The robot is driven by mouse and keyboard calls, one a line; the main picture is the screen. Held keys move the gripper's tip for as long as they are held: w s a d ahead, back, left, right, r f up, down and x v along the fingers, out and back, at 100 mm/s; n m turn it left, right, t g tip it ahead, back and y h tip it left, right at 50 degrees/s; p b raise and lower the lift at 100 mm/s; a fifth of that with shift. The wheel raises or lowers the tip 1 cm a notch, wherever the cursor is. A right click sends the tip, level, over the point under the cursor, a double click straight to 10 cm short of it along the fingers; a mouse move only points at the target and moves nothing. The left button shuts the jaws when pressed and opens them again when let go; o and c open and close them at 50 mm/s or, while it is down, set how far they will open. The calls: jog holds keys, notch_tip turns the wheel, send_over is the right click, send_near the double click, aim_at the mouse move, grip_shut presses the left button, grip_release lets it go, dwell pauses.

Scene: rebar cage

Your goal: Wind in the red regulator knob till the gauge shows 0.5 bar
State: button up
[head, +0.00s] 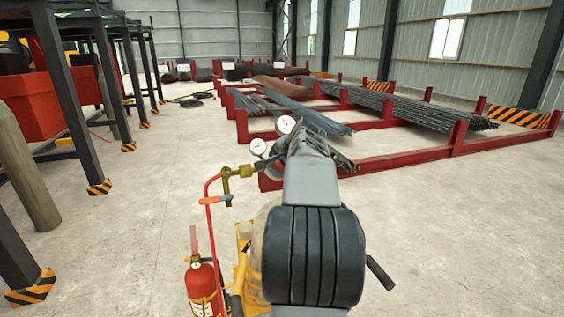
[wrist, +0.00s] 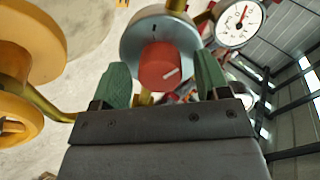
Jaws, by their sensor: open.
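The red regulator knob (wrist: 159,66) shows in the wrist view, with a pale line on its face, on the front of a round grey regulator body (wrist: 150,30). My gripper (wrist: 162,78) is open, with one green finger on each side of the knob; I cannot tell if either touches it. A white gauge (wrist: 240,22) with a red needle stands at the upper right; its numbers are too small to read surely. In the head view two gauges (head: 258,146) (head: 286,124) show by the regulator, and my arm hides the knob.
A red fire extinguisher (head: 203,283) and a red hose (head: 210,225) are at the cart's left. A yellow cylinder part (wrist: 30,40) is close on the left in the wrist view. Red racks with rebar (head: 400,108) stand beyond.

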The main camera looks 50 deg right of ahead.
jog(key=c, duration=0.9)
jog(key=shift+f+b, duration=0.1)
jog(key=shift+b, duration=0.2)
jog(key=shift+n, duration=0.3)
jog(key=o, duration=0.9)
jog(key=b+v, duration=0.1)
jog(key=v, duration=1.3)
jog(key=shift+w+b, duration=0.15)
jog(key=shift+b, duration=0.15)
